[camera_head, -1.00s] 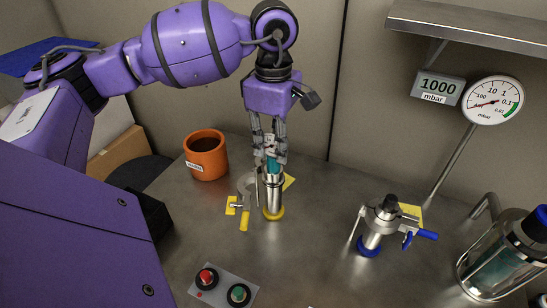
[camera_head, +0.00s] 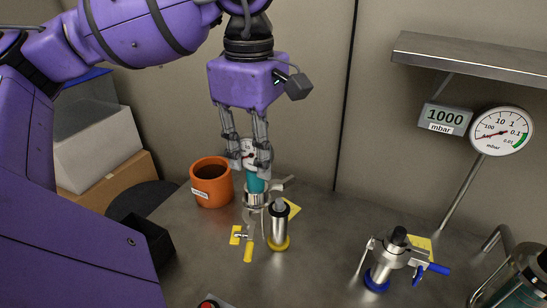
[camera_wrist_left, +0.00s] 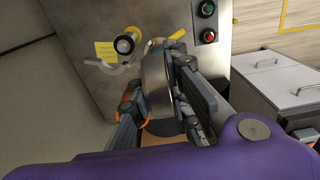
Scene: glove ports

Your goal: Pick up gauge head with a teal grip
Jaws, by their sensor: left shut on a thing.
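The gauge head has a round white dial, a teal grip (camera_head: 255,183) and a metal flange below. My left gripper (camera_head: 246,158) is shut on the gauge head from above and holds it in the air, upright. In the head view it appears just left of and behind the steel port with a yellow ring (camera_head: 279,232), whose top is open. In the left wrist view the grey back of the gauge head (camera_wrist_left: 157,85) sits between the fingers of my left gripper (camera_wrist_left: 160,100) and hides most of the grip. My right gripper is in neither view.
An orange pot (camera_head: 211,183) stands behind at left. An open clamp with a yellow handle (camera_head: 247,250) lies beside the yellow-ringed port. A blue-ringed port (camera_head: 378,277) with a clamp stands at right. A shelf (camera_head: 470,55) and a 1000 mbar display (camera_head: 445,118) are on the wall.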

